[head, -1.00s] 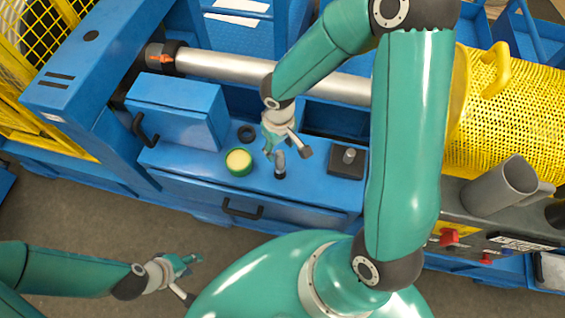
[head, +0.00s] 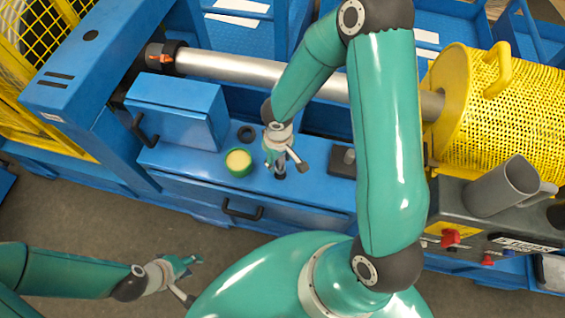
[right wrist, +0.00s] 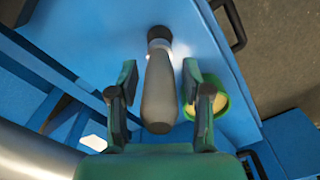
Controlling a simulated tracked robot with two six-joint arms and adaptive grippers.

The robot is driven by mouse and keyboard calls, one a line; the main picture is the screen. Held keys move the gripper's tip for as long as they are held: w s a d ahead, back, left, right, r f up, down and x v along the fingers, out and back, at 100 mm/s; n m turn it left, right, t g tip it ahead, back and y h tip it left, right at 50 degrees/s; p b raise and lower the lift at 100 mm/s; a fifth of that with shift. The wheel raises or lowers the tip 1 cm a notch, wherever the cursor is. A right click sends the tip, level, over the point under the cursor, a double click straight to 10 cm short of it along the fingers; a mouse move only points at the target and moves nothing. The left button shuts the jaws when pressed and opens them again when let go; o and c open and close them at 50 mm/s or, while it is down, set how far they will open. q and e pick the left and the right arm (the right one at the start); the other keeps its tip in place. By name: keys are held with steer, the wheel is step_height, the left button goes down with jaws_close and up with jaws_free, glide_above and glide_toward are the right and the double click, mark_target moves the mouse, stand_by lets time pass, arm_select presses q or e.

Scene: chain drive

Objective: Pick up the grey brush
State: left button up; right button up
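The grey brush (right wrist: 160,88) stands on the blue bench top, its grey handle pointing up toward the camera in the right wrist view and its dark lower end on the bench. In the head view its lower part (head: 280,173) shows just below my right gripper (head: 277,160), which hides the rest. In the right wrist view my right gripper (right wrist: 160,82) is open, one finger on each side of the handle, with gaps visible between. My left gripper (head: 190,265) is at the lower left, away from the bench, empty, with its small fingers apart.
A green tin with yellow contents (head: 238,162) stands close left of the brush. A black ring (head: 246,133) lies behind it, and a dark block (head: 342,161) sits to the right. A metal roller (head: 235,77) runs behind. A grey mug (head: 502,187) stands far right.

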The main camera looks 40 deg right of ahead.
jaws_close()
